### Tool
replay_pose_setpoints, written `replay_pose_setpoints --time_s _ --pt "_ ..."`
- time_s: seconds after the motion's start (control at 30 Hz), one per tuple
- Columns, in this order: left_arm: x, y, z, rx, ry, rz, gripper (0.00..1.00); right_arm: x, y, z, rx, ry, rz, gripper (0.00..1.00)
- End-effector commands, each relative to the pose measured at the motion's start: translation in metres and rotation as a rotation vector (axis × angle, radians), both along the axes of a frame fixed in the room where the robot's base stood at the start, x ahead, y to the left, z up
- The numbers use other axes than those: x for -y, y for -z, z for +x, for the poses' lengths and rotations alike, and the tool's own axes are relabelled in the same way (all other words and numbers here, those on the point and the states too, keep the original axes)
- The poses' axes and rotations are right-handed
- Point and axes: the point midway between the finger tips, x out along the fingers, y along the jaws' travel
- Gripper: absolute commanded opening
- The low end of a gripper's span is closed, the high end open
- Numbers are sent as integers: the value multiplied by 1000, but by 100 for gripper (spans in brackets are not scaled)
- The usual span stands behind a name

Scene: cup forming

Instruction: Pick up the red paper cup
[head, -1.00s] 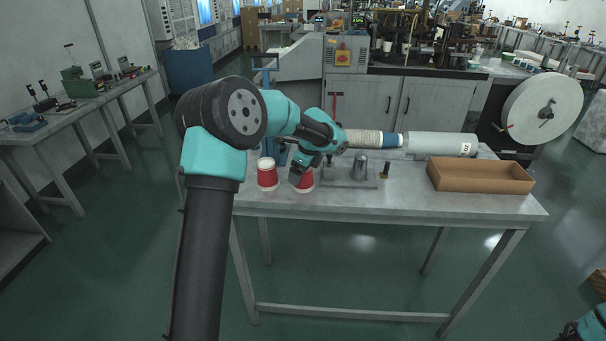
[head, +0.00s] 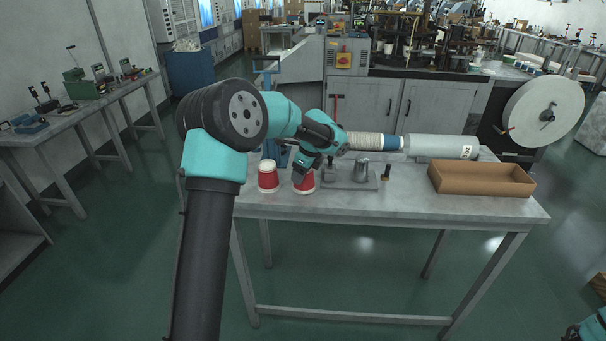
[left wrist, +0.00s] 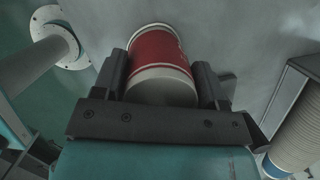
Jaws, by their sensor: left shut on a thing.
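Two red paper cups with white bands stand on the grey table near its left end. The right one (head: 304,184) is at my left gripper (head: 302,170), which covers part of its top in the head view. In the left wrist view the red cup (left wrist: 160,50) sits between the two dark fingers of my left gripper (left wrist: 165,75), which is shut on it; its pale end faces the camera. The other red cup (head: 268,178) stands apart to the left. I cannot tell if the held cup touches the table. My right gripper is not in view.
Right of the held cup is a metal fixture with a cone-like form (head: 361,172). Behind are a stack of paper cups (head: 365,141) and a grey cylinder (head: 440,146). An open cardboard box (head: 480,181) sits on the right. The table's front edge is clear.

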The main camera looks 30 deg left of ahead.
Motion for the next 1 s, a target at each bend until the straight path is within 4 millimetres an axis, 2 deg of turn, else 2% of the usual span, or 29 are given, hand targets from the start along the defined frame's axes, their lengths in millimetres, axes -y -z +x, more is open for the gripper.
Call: replay_pose_setpoints --time_s 0.37,0.57,0.77,1.0 --pt "1 -33 0 2 0 0 44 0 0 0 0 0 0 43" --pt "11 -35 -18 -1 2 0 44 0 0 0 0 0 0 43" --pt "29 -38 -46 -1 4 1 44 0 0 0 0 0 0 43" --pt "60 -44 -97 -1 4 0 44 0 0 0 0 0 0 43"
